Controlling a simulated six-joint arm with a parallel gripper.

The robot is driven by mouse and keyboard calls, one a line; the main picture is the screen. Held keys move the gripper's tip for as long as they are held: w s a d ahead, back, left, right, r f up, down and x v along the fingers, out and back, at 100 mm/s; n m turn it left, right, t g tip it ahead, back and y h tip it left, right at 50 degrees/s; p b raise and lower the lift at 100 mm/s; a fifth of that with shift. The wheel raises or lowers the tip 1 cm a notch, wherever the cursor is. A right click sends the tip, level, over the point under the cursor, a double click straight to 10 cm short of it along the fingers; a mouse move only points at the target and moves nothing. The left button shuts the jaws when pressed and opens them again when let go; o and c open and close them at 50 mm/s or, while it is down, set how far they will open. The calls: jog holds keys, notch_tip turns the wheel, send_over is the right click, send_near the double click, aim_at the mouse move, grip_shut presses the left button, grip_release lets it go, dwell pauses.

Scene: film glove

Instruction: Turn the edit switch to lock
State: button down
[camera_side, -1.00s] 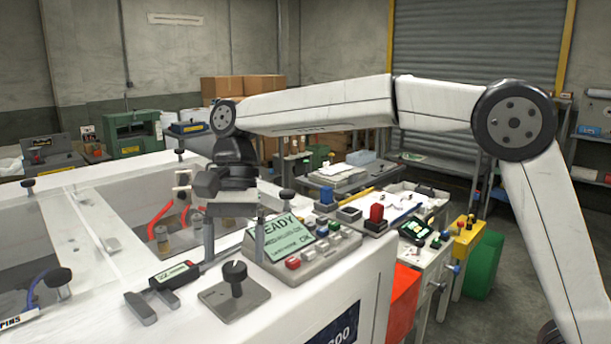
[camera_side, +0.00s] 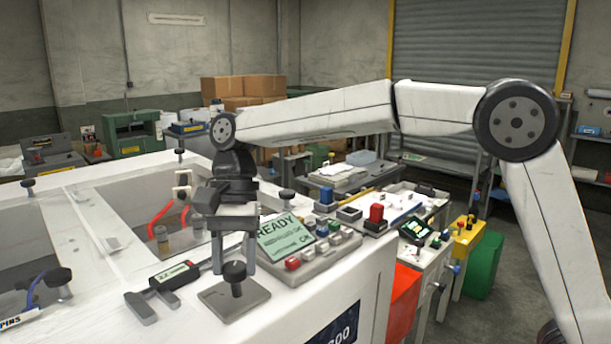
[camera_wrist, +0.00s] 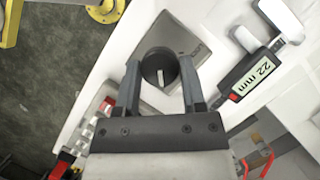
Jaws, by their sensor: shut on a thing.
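The edit switch is a round black knob (camera_side: 235,271) on a grey square plate (camera_side: 215,292) on the white machine top. In the wrist view the knob (camera_wrist: 160,67) has a white pointer line, and part of a label shows on the plate (camera_wrist: 176,32), mostly hidden. My gripper (camera_side: 234,266) points down over the plate, with one finger on each side of the knob. It is shut on the knob. The wrist view also shows both fingers (camera_wrist: 160,82) flanking the knob.
A digital caliper (camera_side: 170,277) lies just left of the plate. A control box with a READY screen (camera_side: 284,235) and several buttons stands close on the right. Open wells (camera_side: 150,205) lie behind to the left. The machine's front edge is near the plate.

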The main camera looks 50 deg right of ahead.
jog(key=shift+n, duration=0.5)
jog(key=n, duration=0.1)
jog(key=n+g+h, duration=0.1)
jog(key=n, duration=0.1)
jog(key=shift+w+a+n, duration=0.1)
jog(key=shift+a+n, duration=0.05)
jog(key=shift+n, duration=0.15)
jog(key=n+h, duration=0.2)
jog(key=n, duration=0.2)
jog(key=shift+a, duration=0.1)
jog(key=n+h, duration=0.2)
jog(key=n, duration=0.3)
jog(key=shift+a, duration=0.1)
jog(key=n+t+h, duration=0.1)
jog(key=n, duration=0.3)
jog(key=shift+n, duration=0.3)
jog(key=shift+c, duration=0.8)
grip_release()
